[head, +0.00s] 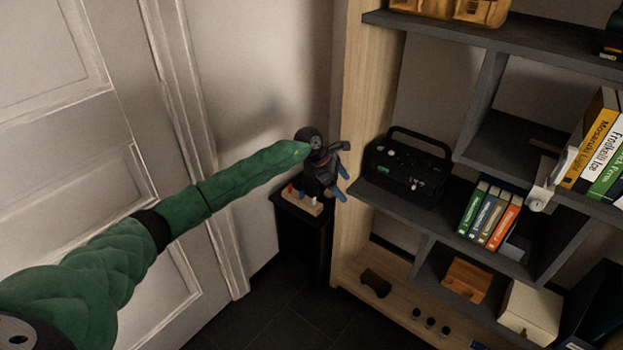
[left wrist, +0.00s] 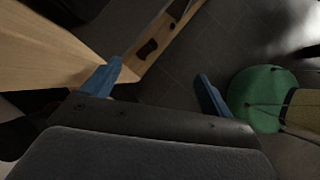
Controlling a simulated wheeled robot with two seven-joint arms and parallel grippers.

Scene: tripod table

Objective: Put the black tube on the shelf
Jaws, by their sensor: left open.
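My left gripper (head: 343,185) is at the end of the green-sleeved arm, just left of the shelf unit's pale wooden side panel (head: 362,120). Its blue fingers are apart, with nothing seen between them; the left wrist view also shows the open gripper (left wrist: 159,70) with floor beyond. The shelf unit has dark boards, such as the middle shelf (head: 400,207). I cannot pick out the black tube with certainty in either view. My right gripper is not in view.
A small black stand (head: 303,240) beside the shelf unit holds a wooden block with coloured pegs (head: 302,200). A black radio-like box (head: 405,170) and books (head: 490,215) fill much of the middle shelf. A white panelled door (head: 90,170) is at left.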

